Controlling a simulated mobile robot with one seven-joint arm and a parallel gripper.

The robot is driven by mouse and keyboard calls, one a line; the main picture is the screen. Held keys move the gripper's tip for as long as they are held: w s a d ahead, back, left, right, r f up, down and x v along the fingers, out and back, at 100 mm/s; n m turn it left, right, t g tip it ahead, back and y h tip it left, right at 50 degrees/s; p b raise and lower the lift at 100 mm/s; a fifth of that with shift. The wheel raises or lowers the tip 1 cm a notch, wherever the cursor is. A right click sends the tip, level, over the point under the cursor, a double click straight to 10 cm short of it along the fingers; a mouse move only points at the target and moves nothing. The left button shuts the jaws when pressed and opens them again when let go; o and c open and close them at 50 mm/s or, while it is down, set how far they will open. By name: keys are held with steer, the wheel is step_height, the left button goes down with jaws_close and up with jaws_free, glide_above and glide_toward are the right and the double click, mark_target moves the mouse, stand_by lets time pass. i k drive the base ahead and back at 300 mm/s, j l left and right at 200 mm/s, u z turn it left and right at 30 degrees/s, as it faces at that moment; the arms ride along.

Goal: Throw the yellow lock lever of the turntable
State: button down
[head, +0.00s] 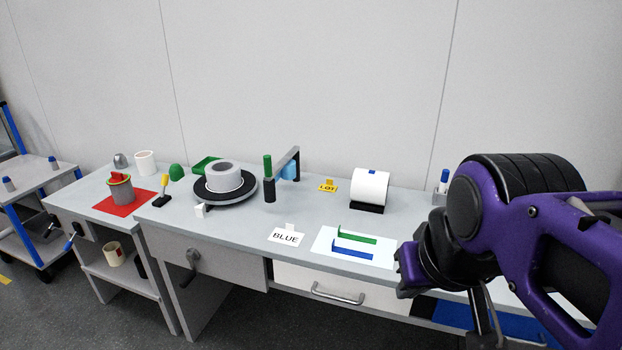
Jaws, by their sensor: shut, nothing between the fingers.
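The turntable (237,197) is a black disc on the grey bench, left of centre in the head view. A pale grey ring-shaped part (222,177) stands on it. The yellow lock lever (164,182) stands nearly upright on a small black base, just left of the turntable. My gripper (485,325) is at the lower right, in front of the bench and far from the lever. Its fingers point down and are partly cut off by the picture edge. It is shut and empty.
A white block (201,211) sits at the turntable's front edge. A dark post with a green top (268,180) and a grey bracket (287,166) stand right of it. A red mat (118,204) with a cup lies left of the lever.

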mark_target(165, 178)
steer(key=i+j+u, duration=0.1)
steer(key=i+j, duration=0.15)
steer(key=j, duration=0.25)
steer(key=i+j+u, duration=0.15)
steer(key=j, duration=0.3)
steer(key=i+j+u, duration=0.1)
steer(key=i+j, duration=0.3)
